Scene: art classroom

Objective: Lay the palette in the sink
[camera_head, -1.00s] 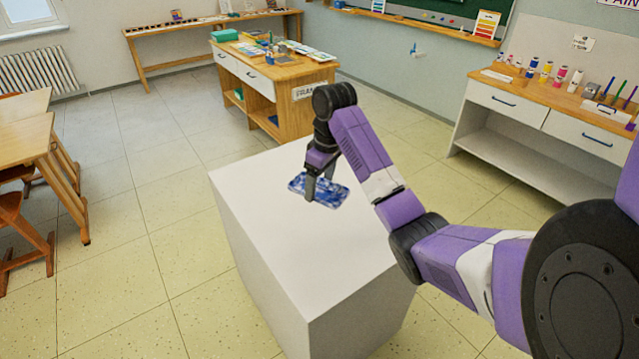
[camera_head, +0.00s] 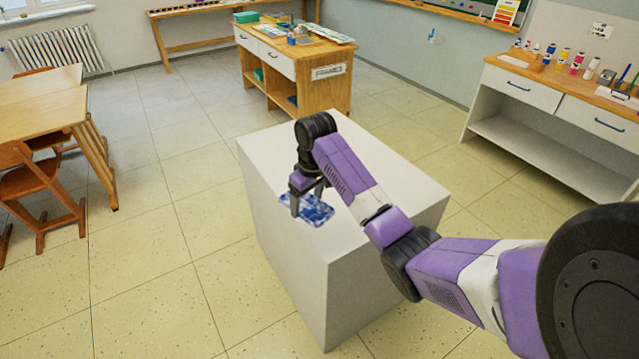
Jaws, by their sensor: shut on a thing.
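The palette (camera_head: 318,212) is a flat, rectangular board with a blue and white mottled surface. It shows over the left edge of the white block's top (camera_head: 385,185). My gripper (camera_head: 307,203) points down from above, with its fingers at the palette, and is shut on it. The fingers and wrist hide part of the palette. I cannot tell whether the palette touches the block or is held just above it. I cannot make out a sink in this view.
A wooden cabinet (camera_head: 333,98) with art supplies on top stands behind the block. A white and wood counter (camera_head: 568,104) with bottles is at the right. Wooden desks (camera_head: 42,110) and chairs (camera_head: 42,185) are at the left. The tiled floor (camera_head: 180,240) left of the block is clear.

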